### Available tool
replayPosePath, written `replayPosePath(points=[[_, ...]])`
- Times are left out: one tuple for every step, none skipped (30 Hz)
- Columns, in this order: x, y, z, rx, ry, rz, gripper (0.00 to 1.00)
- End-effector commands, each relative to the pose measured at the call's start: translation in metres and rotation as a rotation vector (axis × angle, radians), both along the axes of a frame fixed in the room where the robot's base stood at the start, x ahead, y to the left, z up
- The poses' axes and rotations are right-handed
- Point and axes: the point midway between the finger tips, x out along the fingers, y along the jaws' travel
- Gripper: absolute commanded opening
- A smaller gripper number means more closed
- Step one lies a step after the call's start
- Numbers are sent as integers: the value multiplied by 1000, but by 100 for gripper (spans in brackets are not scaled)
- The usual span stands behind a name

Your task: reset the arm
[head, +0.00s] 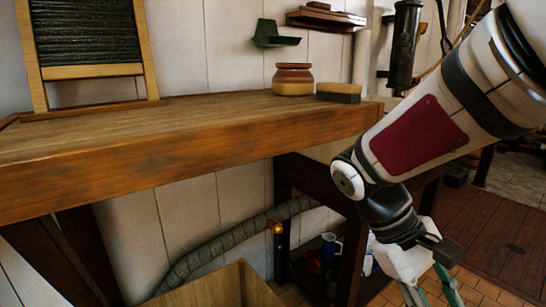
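My arm enters from the upper right and hangs down past the right end of a wooden worktop (180,130).
A brown-and-cream jar (293,80) and a brush-like block (338,92) stand near the worktop's right end. A framed washboard (88,45) leans at the back left. A wooden crate (215,287) and a shelf with mugs (331,247) are below. Brown floor (500,235) lies right.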

Motion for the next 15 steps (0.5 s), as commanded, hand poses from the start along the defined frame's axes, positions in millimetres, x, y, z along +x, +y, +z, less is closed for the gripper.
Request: replayPosePath(points=[[-14, 0, 3, 41, -37, -35, 31], [-21, 1, 5, 64, -56, -54, 31], [-31, 2, 6, 95, -80, -80, 31], [-39, 4, 8, 116, -99, -97, 31], [-46, 5, 9, 139, -117, -115, 31], [-56, 7, 10, 168, -143, -138, 31], [-63, 9, 10, 189, -162, -156, 31], [-70, 11, 11, 209, -182, -172, 31], [-79, 14, 10, 236, -207, -194, 31], [-86, 16, 10, 257, -228, -209, 31], [-93, 19, 10, 276, -247, -224, 31], [-101, 22, 9, 301, -273, -243, 31], [-106, 24, 8, 317, -290, -256, 31], [-111, 27, 8, 332, -307, -268, 31], [-117, 30, 7, 351, -327, -281, 31]])
